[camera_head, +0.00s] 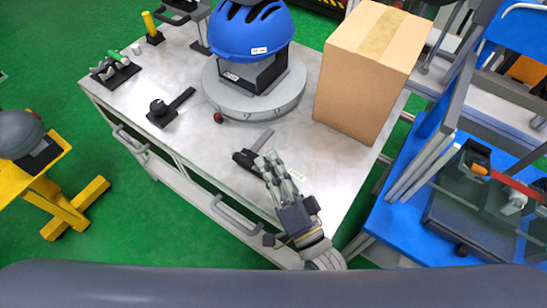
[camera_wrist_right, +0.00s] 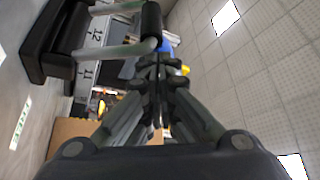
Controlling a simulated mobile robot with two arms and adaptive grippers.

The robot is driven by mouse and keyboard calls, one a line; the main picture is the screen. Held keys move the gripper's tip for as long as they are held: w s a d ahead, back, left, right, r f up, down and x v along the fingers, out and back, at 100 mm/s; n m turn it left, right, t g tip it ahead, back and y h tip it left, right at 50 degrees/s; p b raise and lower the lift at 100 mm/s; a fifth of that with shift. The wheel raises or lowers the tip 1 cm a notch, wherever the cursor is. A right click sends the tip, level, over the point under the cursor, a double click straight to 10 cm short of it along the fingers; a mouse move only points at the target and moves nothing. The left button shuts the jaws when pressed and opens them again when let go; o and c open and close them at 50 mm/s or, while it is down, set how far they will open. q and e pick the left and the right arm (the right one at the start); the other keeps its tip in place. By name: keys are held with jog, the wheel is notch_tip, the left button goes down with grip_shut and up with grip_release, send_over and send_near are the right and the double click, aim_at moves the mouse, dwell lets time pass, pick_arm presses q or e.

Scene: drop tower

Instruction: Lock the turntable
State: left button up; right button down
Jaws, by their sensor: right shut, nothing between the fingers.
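The turntable (camera_head: 225,97) is a round grey disc on the table, with a black block and a blue helmet (camera_head: 250,30) on it. A small dark red knob (camera_head: 218,117) sits at its front left edge. My right gripper (camera_head: 270,160) is shut and empty, beside a black lever fixture (camera_head: 245,158) with a flat grey bar in front of the turntable. In the right wrist view, my shut fingertips (camera_wrist_right: 158,62) are close to a black cylindrical grip (camera_wrist_right: 151,24) on a pale rod; I cannot tell whether they touch. My left gripper is not in view.
A cardboard box (camera_head: 365,65) stands right of the turntable. A second black fixture (camera_head: 160,112) and a green-handled clamp (camera_head: 115,65) are on the left of the table. A blue cart (camera_head: 400,215) stands at the right and a yellow stand (camera_head: 65,205) at the left.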

jog(key=shift+s+a+f, duration=0.1)
jog(key=shift+s, duration=0.05)
dwell(0.5)
jog(key=v, duration=1.2)
dwell(0.3)
